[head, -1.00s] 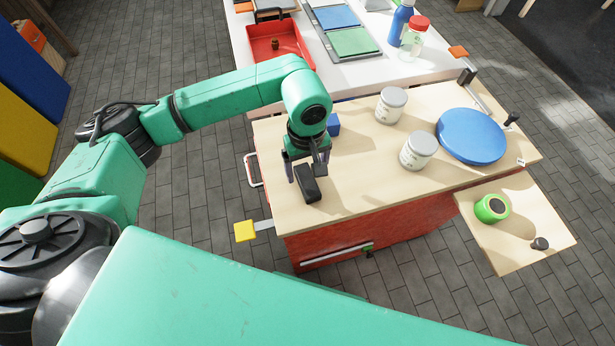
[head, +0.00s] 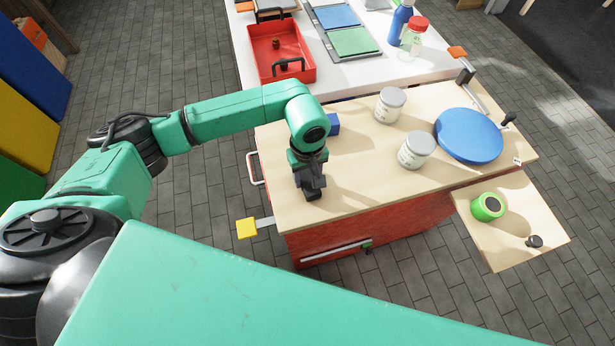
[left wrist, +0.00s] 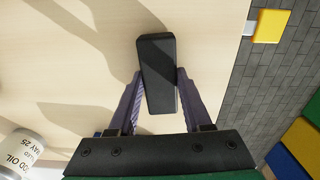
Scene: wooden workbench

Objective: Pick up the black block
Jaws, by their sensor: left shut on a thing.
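The black block (left wrist: 158,72) is an oblong dark piece between my left gripper's fingers in the left wrist view. My left gripper (left wrist: 157,92) is shut on it, one finger against each long side. In the head view my left gripper (head: 311,190) is at the left front corner of the wooden bench top (head: 370,180). There the block (head: 313,194) is partly hidden by the gripper. I cannot tell whether it touches the bench top. My right gripper is not in view.
A blue block (head: 333,124) lies just behind my left gripper. Two white jars (head: 390,105) and a round blue disc (head: 469,135) stand to the right. A red tray (head: 281,52) is on the white table behind. A yellow pad (head: 247,228) sticks out left of the bench.

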